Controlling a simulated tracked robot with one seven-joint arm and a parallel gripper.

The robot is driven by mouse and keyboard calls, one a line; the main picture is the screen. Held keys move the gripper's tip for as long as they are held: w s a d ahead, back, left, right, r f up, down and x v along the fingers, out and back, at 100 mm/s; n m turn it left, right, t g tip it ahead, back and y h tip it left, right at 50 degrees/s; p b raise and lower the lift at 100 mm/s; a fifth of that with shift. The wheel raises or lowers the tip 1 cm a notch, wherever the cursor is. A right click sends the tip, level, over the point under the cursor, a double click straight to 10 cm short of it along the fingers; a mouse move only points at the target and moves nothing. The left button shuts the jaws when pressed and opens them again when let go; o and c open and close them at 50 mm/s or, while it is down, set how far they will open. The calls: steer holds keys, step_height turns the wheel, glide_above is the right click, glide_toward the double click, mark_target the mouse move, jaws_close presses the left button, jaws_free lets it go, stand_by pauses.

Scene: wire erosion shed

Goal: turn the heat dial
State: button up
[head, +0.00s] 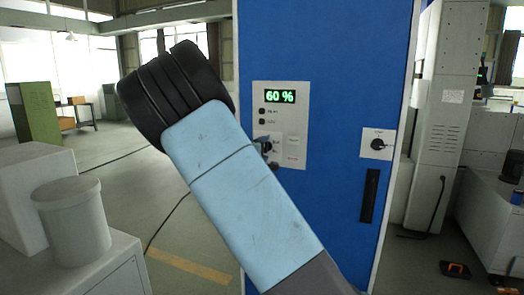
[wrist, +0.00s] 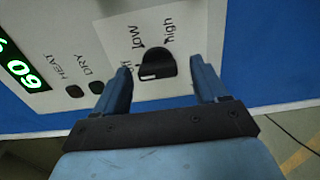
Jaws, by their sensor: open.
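The heat dial (wrist: 157,64) is a black knob on a white plate, seen close up in the wrist view. Words around it read "low" and "high"; another label is partly hidden behind the left finger. A pale mark shows at its lower left edge. My gripper (wrist: 160,68) is open, with one blue finger on each side of the dial and a visible gap to each. In the head view my gripper (head: 265,145) is at the lower part of the control panel (head: 292,106), mostly hidden by my arm, and the dial cannot be made out clearly.
The panel's green display (head: 280,96) reads 60 %, with two dark buttons below it. The tall blue cabinet (head: 330,50) also carries a separate black rotary switch (head: 377,144) and a dark vertical handle (head: 369,196) at right. A grey drum (head: 75,225) stands at left.

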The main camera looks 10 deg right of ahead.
steer(key=shift+w+d, duration=0.25)
steer(key=shift+w, duration=0.05)
steer(key=c, duration=1)
steer(key=shift+a, duration=0.2)
steer(key=shift+c, duration=0.3)
steer(key=shift+d, duration=0.1)
